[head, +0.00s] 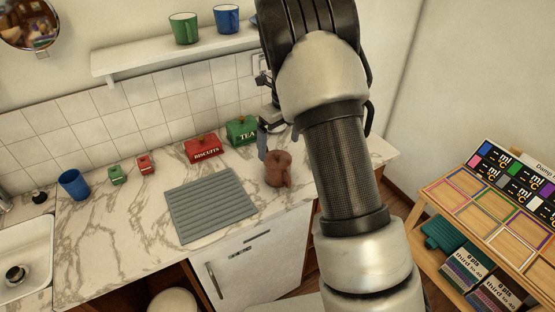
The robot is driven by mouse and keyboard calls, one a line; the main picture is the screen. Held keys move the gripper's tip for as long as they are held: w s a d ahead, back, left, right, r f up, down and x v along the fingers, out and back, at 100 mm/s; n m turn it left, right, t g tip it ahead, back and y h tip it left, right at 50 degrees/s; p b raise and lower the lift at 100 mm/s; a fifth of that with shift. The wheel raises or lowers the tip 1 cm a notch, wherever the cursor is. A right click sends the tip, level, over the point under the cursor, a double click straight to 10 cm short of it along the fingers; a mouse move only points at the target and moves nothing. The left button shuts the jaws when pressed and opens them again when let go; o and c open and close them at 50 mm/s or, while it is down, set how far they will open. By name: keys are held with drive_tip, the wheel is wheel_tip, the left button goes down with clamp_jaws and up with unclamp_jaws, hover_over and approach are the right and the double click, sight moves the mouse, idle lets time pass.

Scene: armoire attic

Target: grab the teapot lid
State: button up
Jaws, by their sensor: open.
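A brown teapot (277,174) stands upright on the marble counter, right of the grey mat. Its lid (279,158) appears to sit on its top; it is small in this view, and its edge is hard to make out. My gripper (270,147) is open just above and behind the teapot, partly hidden by my arm. A grey finger hangs close to the teapot's upper left side. I cannot tell whether it touches the teapot or lid. Nothing is seen between the fingers.
A red biscuit tin (202,149) and a green tea tin (241,131) stand along the tiled wall. A grey ribbed mat (210,205) lies on the marble counter (110,245). A blue cup (74,184) is at left. A shelf with mugs is above. A wooden display rack is at right.

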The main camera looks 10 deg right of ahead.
sight(278, 153)
drive_tip(key=shift+w+a+f, duration=0.1)
drive_tip(key=shift+w+f, duration=0.15)
drive_tip(key=shift+f, duration=0.9)
drive_tip(key=shift+w+a+f, duration=0.1)
drive_tip(key=shift+w+f, duration=0.1)
drive_tip(key=shift+f, duration=0.95)
drive_tip(key=c, duration=1.1)
